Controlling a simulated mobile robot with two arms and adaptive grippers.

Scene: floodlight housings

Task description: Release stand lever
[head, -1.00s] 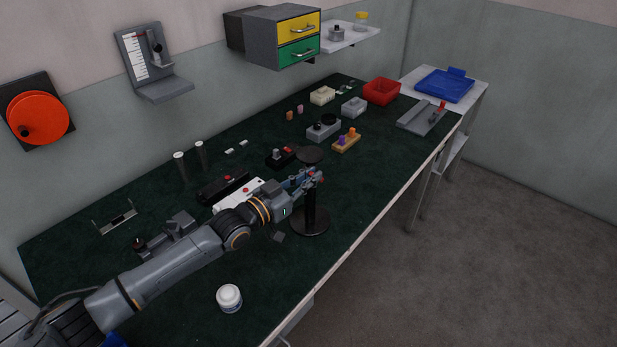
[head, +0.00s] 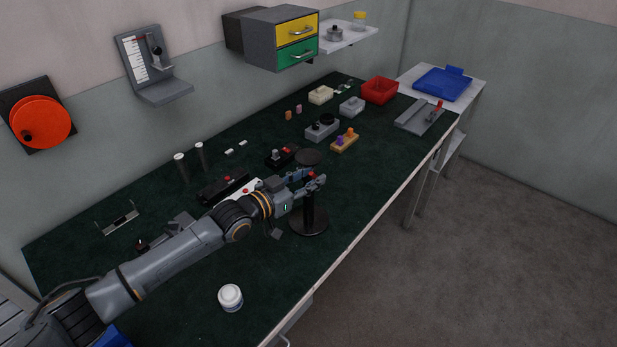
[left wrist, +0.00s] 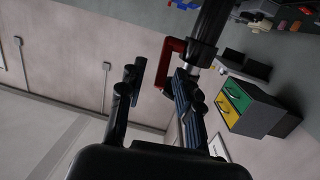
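The stand is a black post on a round black base (head: 309,222) with a dark disc (head: 309,157) at its top. A small red lever (head: 311,175) sits on the post; in the left wrist view the lever (left wrist: 170,64) is a red bracket-shaped handle beside the black post (left wrist: 211,28). My left gripper (head: 309,182) is at the lever's height, beside the post. In the left wrist view its two fingers (left wrist: 160,78) are apart, with the lever between their tips, nearer the right finger. Contact cannot be told. My right gripper is not in view.
A white jar (head: 230,297) stands at the near part of the bench (head: 180,315). Black and white boxes lie behind my left arm. A yellow block with knobs (head: 345,140) and a grey box (head: 322,130) lie beyond the stand. The bench right of the stand is clear.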

